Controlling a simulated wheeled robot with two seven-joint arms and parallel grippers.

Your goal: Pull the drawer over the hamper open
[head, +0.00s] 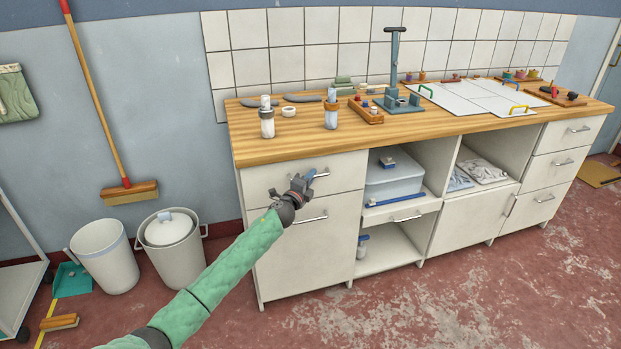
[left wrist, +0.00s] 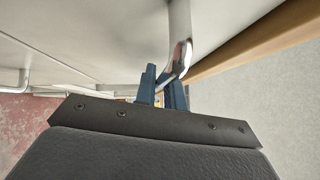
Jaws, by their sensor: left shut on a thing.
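The top left drawer (head: 262,181) of the white counter sits over a tall lower front (head: 290,258), which I take to be the hamper. The drawer front looks flush with the cabinet. Its metal bar handle (head: 320,175) also shows in the left wrist view (left wrist: 181,35). My left gripper (head: 303,184) is at this handle, its blue fingers (left wrist: 163,90) shut on one end of the bar. The gripper hides part of the handle and drawer front. The lower front has its own handle (head: 311,219), just below my gripper. My right gripper is not in view.
The wooden worktop (head: 290,147) above carries bottles, a wooden tray (head: 366,110) and a blue-grey press stand (head: 398,101). Open shelves with a plastic bin (head: 393,182) lie right of the drawer. Two pails (head: 106,258) stand left. The floor before the counter is clear.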

